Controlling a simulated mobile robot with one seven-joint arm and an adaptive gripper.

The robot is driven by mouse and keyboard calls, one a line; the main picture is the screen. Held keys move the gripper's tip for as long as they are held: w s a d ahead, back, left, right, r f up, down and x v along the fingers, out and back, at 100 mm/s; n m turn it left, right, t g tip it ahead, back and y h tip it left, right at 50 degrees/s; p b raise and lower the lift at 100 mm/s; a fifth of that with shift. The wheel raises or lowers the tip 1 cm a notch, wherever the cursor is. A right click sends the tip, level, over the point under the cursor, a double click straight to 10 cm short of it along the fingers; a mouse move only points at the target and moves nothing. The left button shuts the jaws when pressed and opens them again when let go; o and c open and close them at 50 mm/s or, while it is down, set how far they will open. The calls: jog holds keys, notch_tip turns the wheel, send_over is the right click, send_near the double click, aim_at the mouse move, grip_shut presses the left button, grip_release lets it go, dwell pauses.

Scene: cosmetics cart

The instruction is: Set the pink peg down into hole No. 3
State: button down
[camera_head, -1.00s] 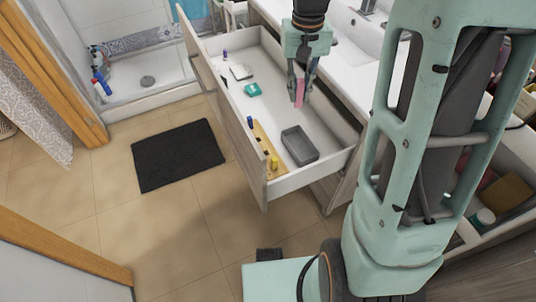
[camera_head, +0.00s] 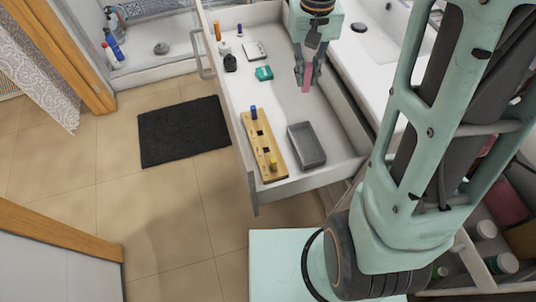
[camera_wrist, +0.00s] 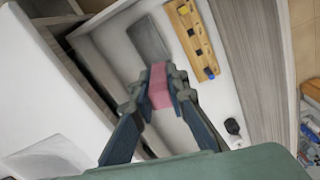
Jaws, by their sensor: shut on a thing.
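The pink peg (camera_head: 307,76) is held in my gripper (camera_head: 307,72) above the open drawer. In the wrist view the pink peg (camera_wrist: 159,84) sits between the two fingers of my gripper (camera_wrist: 160,88). The wooden peg board (camera_head: 256,138) lies along the drawer's left side, to the lower left of my gripper and apart from it. It has a blue peg (camera_head: 253,112) at its far end, a yellow peg (camera_head: 273,163) near its near end and dark holes between. The board also shows in the wrist view (camera_wrist: 197,50). I cannot read hole numbers.
A grey tray (camera_head: 306,146) lies right of the board. A teal box (camera_head: 264,73), a white item (camera_head: 254,50), a black bottle (camera_head: 230,63) and an orange tube (camera_head: 217,31) are farther back. The drawer wall (camera_head: 310,181) bounds the near side.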

jog(key=s+a+f+n+b, duration=0.1)
jog(key=s+a+f+b, duration=0.2)
jog(key=s+f+b, duration=0.55)
jog(key=s+a+f+n+b, duration=0.1)
jog(key=s+a+f+b, duration=0.3)
jog(key=f, duration=0.8)
jog(key=b, duration=0.6)
send_near(266, 145)
jog(key=s+f, duration=0.2)
jog(key=shift+s+d+f, duration=0.25)
jog(key=shift+s+f, duration=0.05)
jog(key=shift+s, duration=0.05)
jog(key=shift+w+f, duration=0.3)
jog(key=shift+f, duration=0.15)
jog(key=shift+f+b, duration=0.8)
jog(key=shift+f, duration=0.85)
jog(key=c, duration=2.2)
grip_release()
jog(key=o, duration=0.3)
jog(key=shift+w+a+r, duration=0.1)
